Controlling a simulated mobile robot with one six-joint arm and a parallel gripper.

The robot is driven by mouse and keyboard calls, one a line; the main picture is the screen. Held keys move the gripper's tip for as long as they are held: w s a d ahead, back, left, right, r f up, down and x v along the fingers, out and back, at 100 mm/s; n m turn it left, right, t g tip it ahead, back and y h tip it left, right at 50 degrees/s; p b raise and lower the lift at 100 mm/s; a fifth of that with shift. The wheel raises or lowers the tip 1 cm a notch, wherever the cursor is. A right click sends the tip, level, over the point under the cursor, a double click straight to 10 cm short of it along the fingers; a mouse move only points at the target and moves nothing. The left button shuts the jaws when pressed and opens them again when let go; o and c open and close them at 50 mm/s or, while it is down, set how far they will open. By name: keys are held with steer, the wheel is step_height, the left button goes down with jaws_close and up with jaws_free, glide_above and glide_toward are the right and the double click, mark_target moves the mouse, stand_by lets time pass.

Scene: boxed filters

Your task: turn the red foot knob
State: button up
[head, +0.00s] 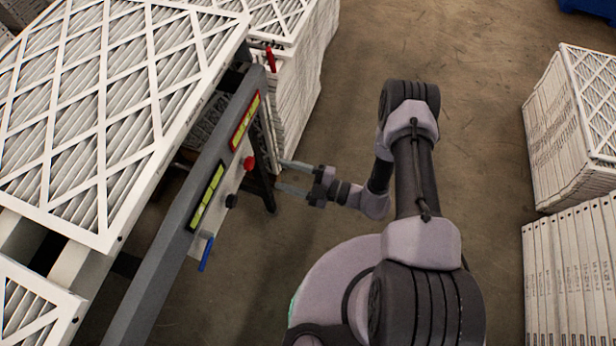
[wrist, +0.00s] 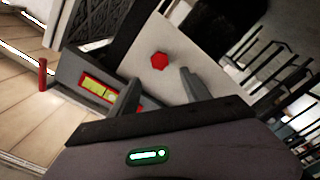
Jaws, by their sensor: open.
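A red knob (head: 249,163) sits on a pale panel at the side of the grey frame. In the wrist view the red knob (wrist: 159,61) looks faceted and lies just beyond the fingertips, roughly between them. My gripper (head: 279,175) is open and empty, its two fingers pointing left at the panel. In the wrist view its fingers (wrist: 158,86) stand apart with the knob ahead, and I see no contact.
A black knob (head: 231,201) and a blue handle (head: 206,255) sit lower on the frame. A red handle (head: 271,60) stands near its far end. Pleated filters (head: 95,232) lie on top. Filter stacks (head: 549,130) stand right; the floor between is clear.

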steer(key=v, duration=0.6)
steer(key=shift+s+d+p, duration=0.15)
steer(key=shift+d+p, duration=0.1)
steer(key=shift+p, duration=0.15)
steer(key=s+r+n+g+h, duration=0.3)
steer(key=r+n+g+h, duration=0.5)
steer(key=r+n, duration=1.75)
steer(key=s+d+r+n+t+h, duration=0.3)
steer(key=s+r+n, duration=0.1)
steer(key=r+n, duration=0.3)
steer(key=s+d+r+n+t+h, duration=0.3)
steer(key=r+n, duration=0.4)
steer(key=n, duration=0.5)
steer(key=shift+s+d+t+h, duration=0.3)
steer(key=shift+s+d+t, duration=0.15)
steer(key=shift+d+t, duration=0.05)
